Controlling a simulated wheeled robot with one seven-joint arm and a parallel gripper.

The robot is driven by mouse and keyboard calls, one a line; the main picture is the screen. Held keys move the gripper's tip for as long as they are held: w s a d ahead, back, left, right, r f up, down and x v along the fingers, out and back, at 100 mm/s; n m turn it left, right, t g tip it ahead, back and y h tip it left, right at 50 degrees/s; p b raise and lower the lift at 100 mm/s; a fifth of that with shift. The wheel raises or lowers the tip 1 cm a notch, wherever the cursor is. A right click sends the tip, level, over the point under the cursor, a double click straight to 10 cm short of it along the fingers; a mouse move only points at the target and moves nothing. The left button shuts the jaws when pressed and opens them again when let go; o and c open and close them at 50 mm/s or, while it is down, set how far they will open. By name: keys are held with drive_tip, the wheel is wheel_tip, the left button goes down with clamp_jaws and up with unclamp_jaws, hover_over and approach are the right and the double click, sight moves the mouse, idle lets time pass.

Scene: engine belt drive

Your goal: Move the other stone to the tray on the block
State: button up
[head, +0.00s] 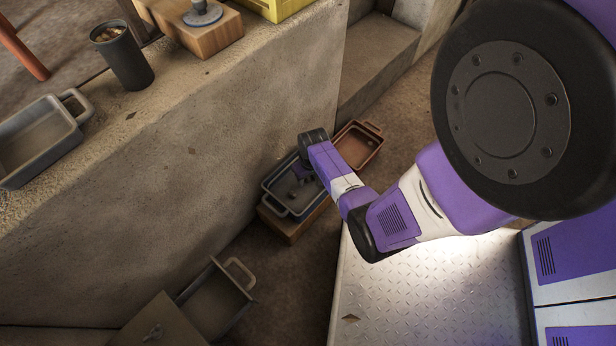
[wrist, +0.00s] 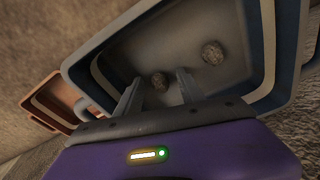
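The tray on the block (head: 275,205), grey inside with a blue rim, sits on a wooden block (head: 286,228) on the floor by the wall. It fills much of the wrist view (wrist: 262,45). In the head view my arm partly covers the tray.
A reddish-brown tray (head: 358,147) stands just behind the block. Another grey tray (head: 215,302) is on the floor at the front left. On the wall ledge are a grey tray (head: 38,137), a dark cup (head: 124,58) and a wooden block (head: 190,28).

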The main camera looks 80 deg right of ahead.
drive_tip(key=shift+r, duration=0.1)
wheel_tip(320, 180, up, 12)
drive_tip(key=s+a+p, duration=0.1)
drive_tip(key=p, duration=0.5)
drive_tip(key=w+a+r+n+t+h, duration=0.1)
drive_tip(key=a+r+n+t, duration=0.15)
drive_tip(key=a, duration=0.65)
drive_tip(key=a+r+n+t+h, duration=0.2)
drive_tip(key=a+r+t, duration=0.15)
drive_tip(key=a, duration=0.55)
drive_tip(key=s+a+r+n+t+y, duration=0.1)
drive_tip(key=a+r, duration=0.3)
drive_tip(key=r, duration=0.6)
drive_tip(key=s+a+r+n+t+y, duration=0.1)
drive_tip(key=a+r+t, duration=0.3)
drive_tip(key=r, duration=0.6)
drive_tip(key=s+a+r+n+t+y, duration=0.2)
drive_tip(key=a+r, duration=0.3)
drive_tip(key=r, duration=0.5)
drive_tip(key=shift+s+a+r+n+t, duration=0.3)
drive_tip(key=shift+s+n+t, duration=0.2)
drive_tip(key=shift+s+n, duration=0.1)
